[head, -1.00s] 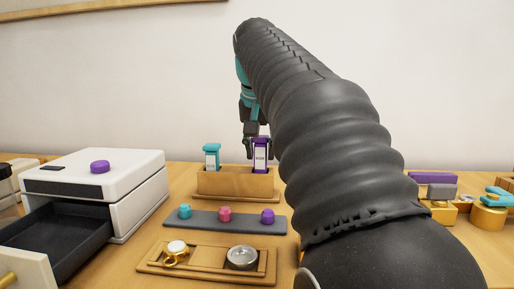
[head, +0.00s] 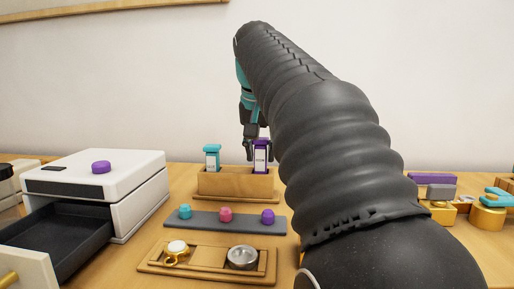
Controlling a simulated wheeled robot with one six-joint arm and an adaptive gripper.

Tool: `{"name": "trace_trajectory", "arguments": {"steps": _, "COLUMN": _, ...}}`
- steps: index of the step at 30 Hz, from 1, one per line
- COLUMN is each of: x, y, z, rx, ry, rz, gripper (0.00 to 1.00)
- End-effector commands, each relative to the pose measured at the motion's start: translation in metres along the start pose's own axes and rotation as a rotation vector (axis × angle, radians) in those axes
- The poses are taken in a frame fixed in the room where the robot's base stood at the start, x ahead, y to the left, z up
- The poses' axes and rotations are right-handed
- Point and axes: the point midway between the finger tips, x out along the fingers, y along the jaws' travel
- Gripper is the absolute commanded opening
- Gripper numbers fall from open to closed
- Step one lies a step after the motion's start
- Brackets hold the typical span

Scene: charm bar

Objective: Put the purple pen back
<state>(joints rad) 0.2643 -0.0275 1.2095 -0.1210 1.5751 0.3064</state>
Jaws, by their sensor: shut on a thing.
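The purple pen (head: 260,157) is a thick upright piece with a pale label, in the head view. It stands at the right end of a wooden holder (head: 236,184), its lower end hidden behind the holder's front wall. My gripper (head: 254,146) is above the holder, at the pen's top, and shut on it. My arm hides part of the gripper's right side. A teal pen (head: 212,158) with a similar label stands upright at the left end of the same holder.
A grey strip (head: 225,222) with teal, pink and purple knobs lies in front of the holder. Nearer is a wooden tray (head: 207,264) with a gold ring-like piece and a silver dish. A white box (head: 125,185) with an open dark drawer (head: 55,238) stands left.

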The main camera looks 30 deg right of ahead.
Motion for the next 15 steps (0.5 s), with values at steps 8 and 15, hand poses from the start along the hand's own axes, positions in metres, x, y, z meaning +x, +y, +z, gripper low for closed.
{"name": "trace_trajectory", "arguments": {"steps": 8, "x": 0.0154, "y": 0.0001, "z": 0.0048, "rx": 0.002, "ry": -0.001, "rz": 0.002, "gripper": 0.00}}
{"name": "trace_trajectory", "arguments": {"steps": 15, "x": 0.0206, "y": 0.0002, "z": 0.0043, "rx": 0.003, "ry": -0.003, "rz": 0.003, "gripper": 0.00}}
